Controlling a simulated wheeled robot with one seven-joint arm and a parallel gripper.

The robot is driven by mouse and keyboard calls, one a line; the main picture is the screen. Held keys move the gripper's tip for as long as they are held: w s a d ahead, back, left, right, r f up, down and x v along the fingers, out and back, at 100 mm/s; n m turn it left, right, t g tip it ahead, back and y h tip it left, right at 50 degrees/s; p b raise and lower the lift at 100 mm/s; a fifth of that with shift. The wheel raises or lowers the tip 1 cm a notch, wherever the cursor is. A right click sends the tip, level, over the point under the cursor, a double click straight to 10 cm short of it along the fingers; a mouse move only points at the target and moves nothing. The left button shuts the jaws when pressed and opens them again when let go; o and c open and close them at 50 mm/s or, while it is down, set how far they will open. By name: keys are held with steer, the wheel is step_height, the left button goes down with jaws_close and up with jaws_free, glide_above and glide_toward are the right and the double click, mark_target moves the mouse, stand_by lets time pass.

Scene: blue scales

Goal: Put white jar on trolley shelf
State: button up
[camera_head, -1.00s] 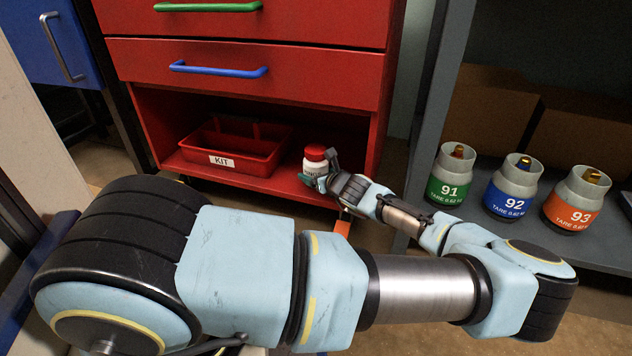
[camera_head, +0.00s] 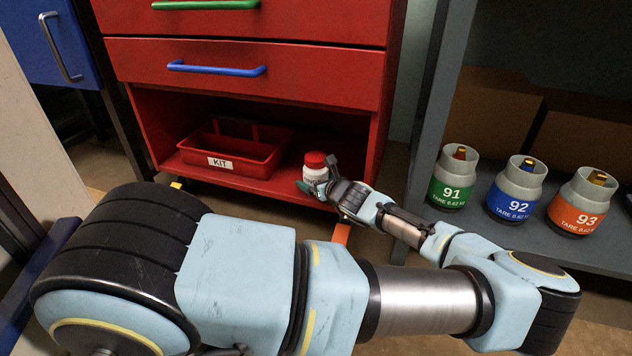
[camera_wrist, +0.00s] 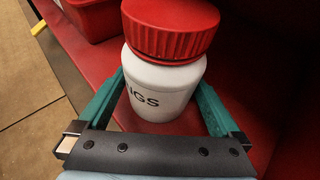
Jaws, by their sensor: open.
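The white jar (camera_head: 314,172) with a red lid stands upright on the red trolley's bottom shelf (camera_head: 283,184), right of the kit tray. In the wrist view the jar (camera_wrist: 160,92) shows dark letters ending in "NGS" on its side. My gripper (camera_head: 312,188) is at the jar, on its near right side. In the wrist view its two green fingers (camera_wrist: 160,100) are spread, one on each side of the jar's lower body. The fingertips are partly hidden behind the jar, and I cannot tell whether they touch it.
A red tray (camera_head: 234,163) labelled KIT sits on the same shelf at left. Drawers with a blue handle (camera_head: 217,70) and a green handle hang above. A grey shelf (camera_head: 480,222) at right holds gas canisters 91 (camera_head: 452,180), 92 (camera_head: 515,190) and 93 (camera_head: 582,203).

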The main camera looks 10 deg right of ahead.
steer(key=p+v, duration=0.6)
steer(key=v, duration=0.6)
steer(key=s+a+n+g+y, duration=0.1)
steer(key=s+a+n+g, duration=0.15)
steer(key=a+n, duration=0.25)
steer(key=s+a+f+n+g+y, duration=0.1)
steer(key=a+n+g, duration=0.3)
steer(key=a+n, duration=0.1)
steer(key=s+a+n+g+y, duration=0.1)
steer(key=s+a+n+g, duration=0.15)
steer(key=a+n, duration=0.2)
steer(key=s+a+r+n+g+h, duration=0.1)
steer(key=a+r+n+h, duration=0.2)
steer(key=r+n, duration=0.5)
steer(key=s+a+r+n+g+h, duration=0.1)
steer(key=s+a+r+n+h, duration=0.1)
steer(key=a+r+n, duration=0.3)
step_height(320, 180, up, 9)
steer(key=n+h, duration=0.1)
steer(key=n, duration=0.3)
steer(key=shift+s+r+h+b, duration=0.2)
steer(key=shift+h+b, duration=0.1)
steer(key=shift+h, duration=0.1)
steer(key=shift+w, duration=0.1)
step_height(320, 180, up, 50)
steer(key=p, duration=4.9)
steer(key=shift+f, duration=0.25)
